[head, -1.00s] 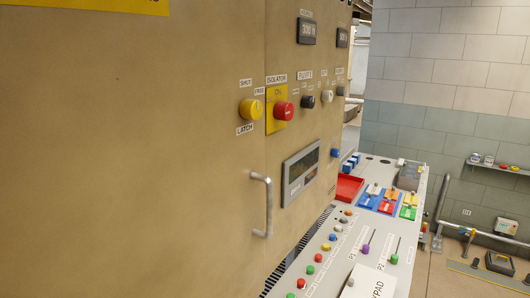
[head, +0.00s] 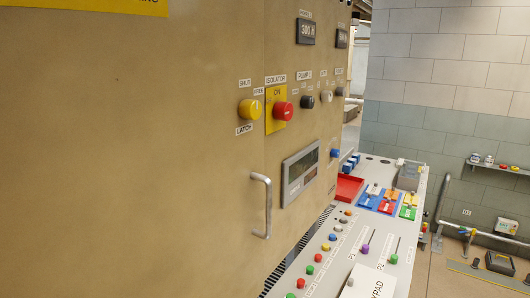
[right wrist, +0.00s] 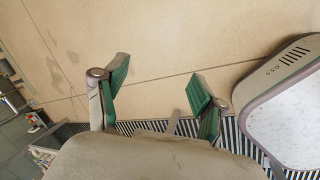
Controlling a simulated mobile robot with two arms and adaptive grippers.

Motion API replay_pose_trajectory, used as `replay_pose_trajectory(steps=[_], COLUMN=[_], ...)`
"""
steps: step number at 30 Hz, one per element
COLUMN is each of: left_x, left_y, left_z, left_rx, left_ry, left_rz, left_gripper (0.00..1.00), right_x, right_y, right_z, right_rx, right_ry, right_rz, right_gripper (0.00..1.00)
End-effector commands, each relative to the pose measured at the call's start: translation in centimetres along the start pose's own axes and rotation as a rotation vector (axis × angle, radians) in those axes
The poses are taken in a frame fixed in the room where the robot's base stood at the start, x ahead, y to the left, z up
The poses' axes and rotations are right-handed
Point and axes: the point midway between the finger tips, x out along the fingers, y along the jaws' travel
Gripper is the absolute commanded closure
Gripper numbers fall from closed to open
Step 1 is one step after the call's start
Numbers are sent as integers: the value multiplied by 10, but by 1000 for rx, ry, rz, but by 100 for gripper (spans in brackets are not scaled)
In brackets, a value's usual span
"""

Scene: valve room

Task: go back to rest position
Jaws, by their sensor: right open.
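My right gripper (right wrist: 160,100) shows in the right wrist view with its two green-padded fingers spread wide apart. Nothing is between the fingers. Behind them is a plain tan surface with thin seams. Neither gripper shows in the head view, and my left gripper is in no view.
In the head view a tan cabinet (head: 130,150) stands close, with a handle (head: 262,205), a yellow latch knob (head: 250,109) and a red isolator knob (head: 283,111). A control desk (head: 335,262) with buttons and a red tray (head: 349,187) runs along its right. Floor shows at far right.

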Motion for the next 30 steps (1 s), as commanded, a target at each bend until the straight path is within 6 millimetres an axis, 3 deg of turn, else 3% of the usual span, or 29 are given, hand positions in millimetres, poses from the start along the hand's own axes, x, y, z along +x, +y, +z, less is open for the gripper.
replay_pose_trajectory(steps=[1,6,9,13,14,15,19,30], left_x=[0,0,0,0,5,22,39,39], left_y=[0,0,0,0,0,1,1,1], left_z=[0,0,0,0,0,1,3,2], left_rx=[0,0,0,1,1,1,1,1], left_ry=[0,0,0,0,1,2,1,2], left_rz=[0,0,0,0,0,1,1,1], left_gripper=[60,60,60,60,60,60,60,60], right_x=[-1,-13,-24,-40,-36,-18,-2,-1], right_y=[-42,-154,-207,-260,-267,-266,-271,-270], right_z=[-9,-39,-55,-74,-76,-73,-73,-73], right_rx=[20,74,101,129,132,128,128,127], right_ry=[11,41,56,71,73,71,71,71], right_rz=[-49,-183,-248,-315,-322,-313,-313,-312], right_gripper=[30,30,30,30,30,30,30,30])
